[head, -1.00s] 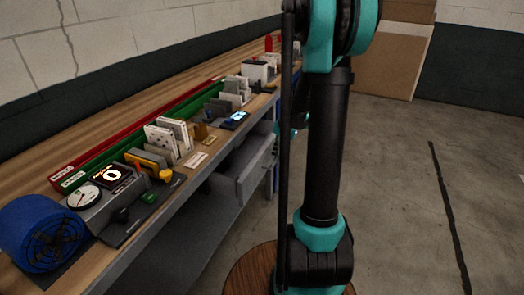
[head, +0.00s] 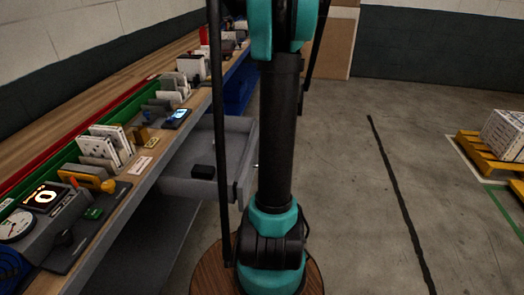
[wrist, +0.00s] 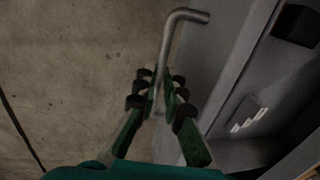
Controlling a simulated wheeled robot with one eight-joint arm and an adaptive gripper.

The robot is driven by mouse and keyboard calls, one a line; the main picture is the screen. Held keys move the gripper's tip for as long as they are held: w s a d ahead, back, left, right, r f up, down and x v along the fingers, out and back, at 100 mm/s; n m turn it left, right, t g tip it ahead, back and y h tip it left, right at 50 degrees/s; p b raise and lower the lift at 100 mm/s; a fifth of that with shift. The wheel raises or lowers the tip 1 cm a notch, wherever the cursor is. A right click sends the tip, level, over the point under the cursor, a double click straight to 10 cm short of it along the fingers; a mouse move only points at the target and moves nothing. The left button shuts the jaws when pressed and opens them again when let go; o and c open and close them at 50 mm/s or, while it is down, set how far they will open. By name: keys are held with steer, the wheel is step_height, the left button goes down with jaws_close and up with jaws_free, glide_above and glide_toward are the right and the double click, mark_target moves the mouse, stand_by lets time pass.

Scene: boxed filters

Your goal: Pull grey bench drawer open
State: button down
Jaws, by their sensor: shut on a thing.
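The grey bench drawer (head: 190,186) stands well out from under the bench in the head view, with its inside showing. A small black object (head: 203,172) lies in it. In the wrist view the drawer front (wrist: 205,60) runs beside my gripper (wrist: 161,88), and the inside lies to the right. A bent metal bar handle (wrist: 184,15) sits on that front. My gripper is shut on the handle, with its dark-tipped green fingers on either side of the bar.
The wooden bench (head: 100,215) along the left wall carries filters, a gauge box and other items. A blue bin (head: 238,92) is beyond the drawer. A yellow pallet (head: 490,150) with a white crate stands far right. The concrete floor between is clear.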

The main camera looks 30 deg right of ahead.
steer(key=c, duration=1.9)
jaws_free()
steer(key=r, duration=0.4)
steer(key=s+d+r, duration=0.1)
steer(key=r, duration=0.6)
steer(key=shift+s+d+r, duration=0.15)
steer(key=shift+d+r, duration=0.25)
steer(key=shift+s, duration=0.1)
